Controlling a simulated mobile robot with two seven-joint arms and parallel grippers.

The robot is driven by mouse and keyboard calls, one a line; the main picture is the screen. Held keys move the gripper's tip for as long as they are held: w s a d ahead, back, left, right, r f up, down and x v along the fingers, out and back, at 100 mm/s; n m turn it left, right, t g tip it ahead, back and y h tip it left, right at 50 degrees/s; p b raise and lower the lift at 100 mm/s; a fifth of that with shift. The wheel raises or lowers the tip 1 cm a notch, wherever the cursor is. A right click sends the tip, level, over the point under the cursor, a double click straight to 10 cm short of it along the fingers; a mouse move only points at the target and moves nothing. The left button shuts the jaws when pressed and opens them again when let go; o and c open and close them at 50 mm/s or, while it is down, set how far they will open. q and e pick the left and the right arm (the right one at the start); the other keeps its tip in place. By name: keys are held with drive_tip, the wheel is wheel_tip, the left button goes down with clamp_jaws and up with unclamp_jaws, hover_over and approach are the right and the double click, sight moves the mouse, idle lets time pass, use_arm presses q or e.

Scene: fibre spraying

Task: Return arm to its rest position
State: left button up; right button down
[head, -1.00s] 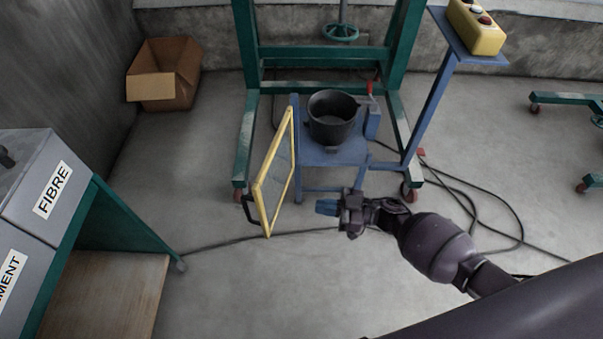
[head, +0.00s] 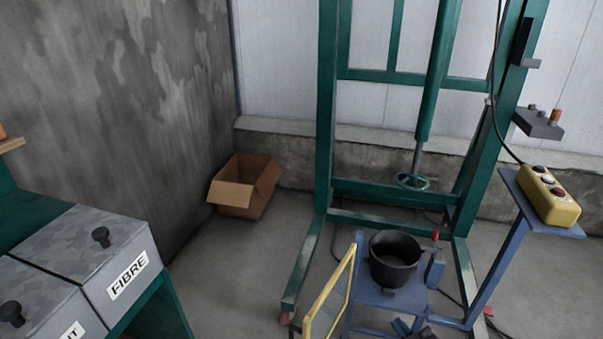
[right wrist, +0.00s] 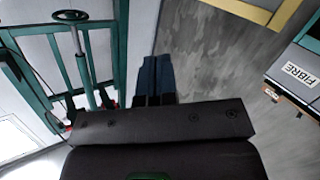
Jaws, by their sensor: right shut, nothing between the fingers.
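In the right wrist view the fingers (right wrist: 153,78) lie side by side, shut, with nothing held. Most of my right arm is below the head view. My left gripper and arm are not in view.
A green press frame (head: 327,130) rises behind. A yellow button box (head: 549,197) is at right. Grey FIBRE bins (head: 115,250) stand at left, a cardboard box (head: 243,187) at the wall.

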use_arm(q)
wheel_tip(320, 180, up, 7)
drive_tip(key=p, duration=0.6)
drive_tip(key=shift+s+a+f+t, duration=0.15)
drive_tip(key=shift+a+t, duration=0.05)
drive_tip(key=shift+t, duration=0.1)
use_arm(e)
drive_tip(key=s+d+r+m+g+h, duration=0.1)
drive_tip(key=s+d+m+g+h, duration=0.1)
drive_tip(key=s, duration=1.1)
drive_tip(key=s+d+r+m+g+h, duration=0.1)
drive_tip(key=s+d+m+g+h, duration=0.1)
drive_tip(key=s, duration=1.1)
drive_tip(key=d+m, duration=0.1)
drive_tip(key=m, duration=0.1)
drive_tip(key=shift+s+d+r+m+h, duration=0.2)
drive_tip(key=shift+d+m+h, duration=0.1)
drive_tip(key=shift+h, duration=0.1)
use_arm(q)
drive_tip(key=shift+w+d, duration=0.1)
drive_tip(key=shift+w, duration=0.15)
